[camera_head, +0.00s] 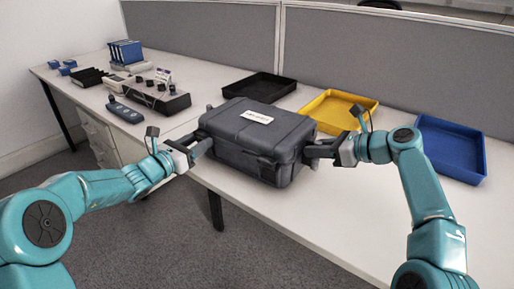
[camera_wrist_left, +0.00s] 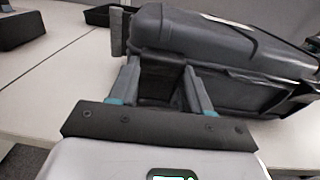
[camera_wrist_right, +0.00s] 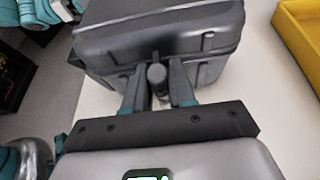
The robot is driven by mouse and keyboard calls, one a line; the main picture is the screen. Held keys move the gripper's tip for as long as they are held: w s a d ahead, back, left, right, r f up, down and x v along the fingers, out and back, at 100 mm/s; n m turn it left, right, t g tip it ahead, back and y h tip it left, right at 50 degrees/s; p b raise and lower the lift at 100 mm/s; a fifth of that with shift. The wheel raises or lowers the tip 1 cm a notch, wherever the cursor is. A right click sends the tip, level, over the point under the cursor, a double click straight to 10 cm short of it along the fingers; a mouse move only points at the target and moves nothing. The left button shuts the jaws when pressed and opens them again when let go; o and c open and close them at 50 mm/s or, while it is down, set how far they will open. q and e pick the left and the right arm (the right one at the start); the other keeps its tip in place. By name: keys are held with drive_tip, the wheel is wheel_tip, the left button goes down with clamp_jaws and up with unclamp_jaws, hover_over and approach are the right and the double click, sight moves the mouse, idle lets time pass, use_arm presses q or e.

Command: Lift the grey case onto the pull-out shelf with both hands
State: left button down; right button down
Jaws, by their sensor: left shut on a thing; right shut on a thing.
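The grey case (camera_head: 255,135) is a dark hard case with a white label on its lid. In the head view it is level, at the front edge of the white desk; I cannot tell whether it touches the desktop. My left gripper (camera_head: 202,148) is shut on its left end; the left wrist view shows the fingers around a part of the case (camera_wrist_left: 215,50). My right gripper (camera_head: 318,151) is shut on its right end; the right wrist view shows the fingers around a dark handle (camera_wrist_right: 157,75) on the case (camera_wrist_right: 160,35). I cannot make out the pull-out shelf.
Behind the case on the desk (camera_head: 330,222) are a black tray (camera_head: 259,86), a yellow tray (camera_head: 338,108) and a blue tray (camera_head: 450,150). A black device (camera_head: 155,97) and a grey power strip (camera_head: 125,110) lie to the left. The front right desktop is clear.

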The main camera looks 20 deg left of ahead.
use_arm(q)
drive_tip(key=shift+r, duration=0.15)
use_arm(e)
drive_tip(key=shift+r, duration=0.2)
